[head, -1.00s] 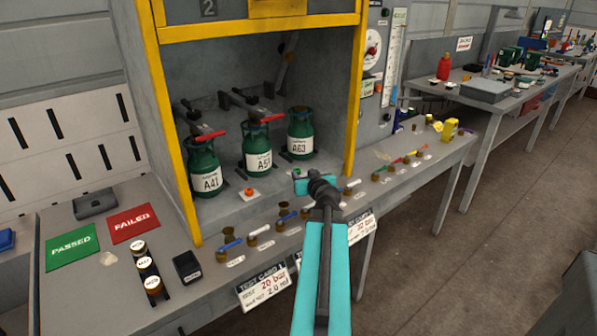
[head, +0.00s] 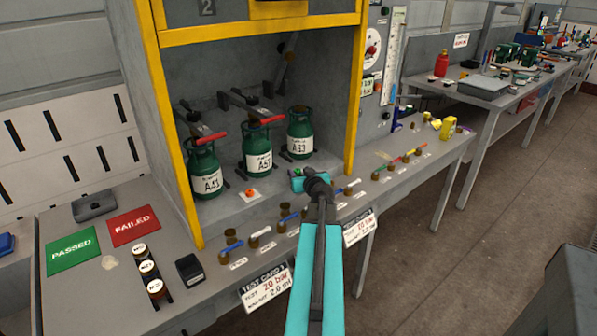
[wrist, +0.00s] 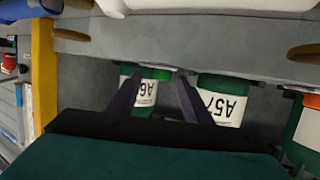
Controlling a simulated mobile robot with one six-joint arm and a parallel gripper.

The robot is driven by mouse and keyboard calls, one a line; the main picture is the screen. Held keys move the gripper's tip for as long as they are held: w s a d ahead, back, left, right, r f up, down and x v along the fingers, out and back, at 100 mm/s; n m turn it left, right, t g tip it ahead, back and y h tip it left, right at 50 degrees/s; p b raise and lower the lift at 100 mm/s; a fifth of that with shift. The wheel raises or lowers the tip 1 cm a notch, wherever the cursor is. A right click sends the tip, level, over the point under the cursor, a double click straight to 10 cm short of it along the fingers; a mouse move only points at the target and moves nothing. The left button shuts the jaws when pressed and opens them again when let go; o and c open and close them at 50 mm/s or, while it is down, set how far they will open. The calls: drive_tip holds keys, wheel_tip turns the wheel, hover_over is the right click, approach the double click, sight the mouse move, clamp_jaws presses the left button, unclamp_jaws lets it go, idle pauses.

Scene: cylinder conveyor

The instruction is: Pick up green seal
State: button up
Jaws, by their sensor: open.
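In the head view, A63 (head: 300,146), A57 (head: 258,160) and A41 (head: 206,181) stand upright in the bay. Small coloured-handled fittings (head: 395,162) lie right of my gripper; my arm hides part of the bench.
Brass fittings with blue and white handles (head: 259,238) line the front bench edge. Left are a green PASSED mat (head: 73,250), a red FAILED mat (head: 134,226) and a rack of round-topped pieces (head: 148,268). The yellow frame (head: 354,95) bounds the bay. Open floor lies right.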

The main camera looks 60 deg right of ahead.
drive_tip(key=shift+c, duration=0.4)
drive_tip(key=c, duration=1.1)
drive_tip(key=shift+o, duration=0.2)
drive_tip(key=shift+r, duration=0.2)
drive_tip(key=shift+r, duration=1.2)
drive_tip(key=s+b+v, duration=0.1)
drive_tip(key=b+v, duration=0.3)
drive_tip(key=v, duration=0.3)
drive_tip(key=shift+d+f+b, duration=0.3)
drive_tip(key=shift+d+f, duration=0.05)
drive_tip(key=b, duration=0.5)
drive_tip(key=shift+s+a+r, duration=0.1)
drive_tip(key=shift+s+a, duration=0.15)
